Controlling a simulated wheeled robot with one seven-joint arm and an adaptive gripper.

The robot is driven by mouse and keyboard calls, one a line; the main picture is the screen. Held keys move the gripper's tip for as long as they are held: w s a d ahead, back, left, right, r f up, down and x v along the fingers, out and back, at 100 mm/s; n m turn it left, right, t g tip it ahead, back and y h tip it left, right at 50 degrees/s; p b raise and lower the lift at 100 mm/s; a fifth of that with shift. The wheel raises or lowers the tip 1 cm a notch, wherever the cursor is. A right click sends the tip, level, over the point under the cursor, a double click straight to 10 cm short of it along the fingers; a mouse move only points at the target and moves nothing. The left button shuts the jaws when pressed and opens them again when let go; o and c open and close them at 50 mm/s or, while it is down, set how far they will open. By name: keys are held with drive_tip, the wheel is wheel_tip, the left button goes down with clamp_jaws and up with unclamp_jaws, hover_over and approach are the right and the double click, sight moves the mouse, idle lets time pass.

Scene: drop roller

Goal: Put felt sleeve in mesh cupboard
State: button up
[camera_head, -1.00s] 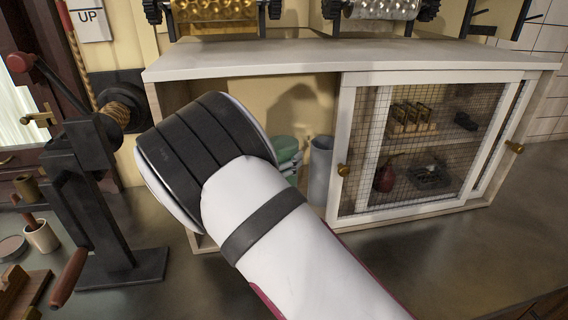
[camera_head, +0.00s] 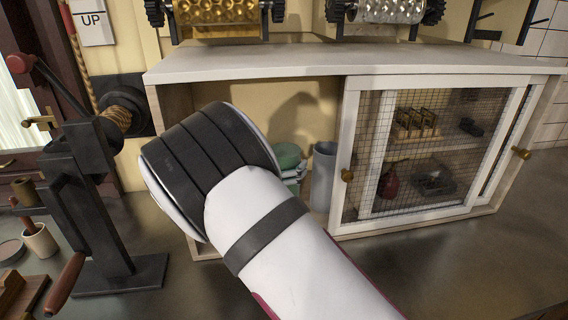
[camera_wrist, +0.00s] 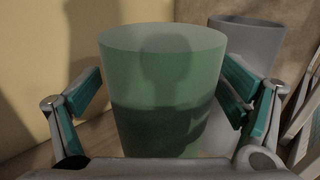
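The felt sleeve (camera_wrist: 165,80) is a smooth green cylinder, lit above and dark below, in the middle of the wrist view. In the head view the sleeve (camera_head: 287,153) shows only in part beside my wrist, inside the open left side of the mesh cupboard (camera_head: 340,62). My arm hides most of my gripper there. Whether the sleeve's base rests on the cupboard floor is hidden.
A grey cylinder (camera_head: 323,178) stands just right of the sleeve; it also shows in the wrist view (camera_wrist: 245,70). The mesh door (camera_head: 348,140) covers the cupboard's right side, with small items behind it. A black crank stand (camera_head: 88,190) is at the left.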

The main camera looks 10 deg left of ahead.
drive_tip(key=v, duration=1.2)
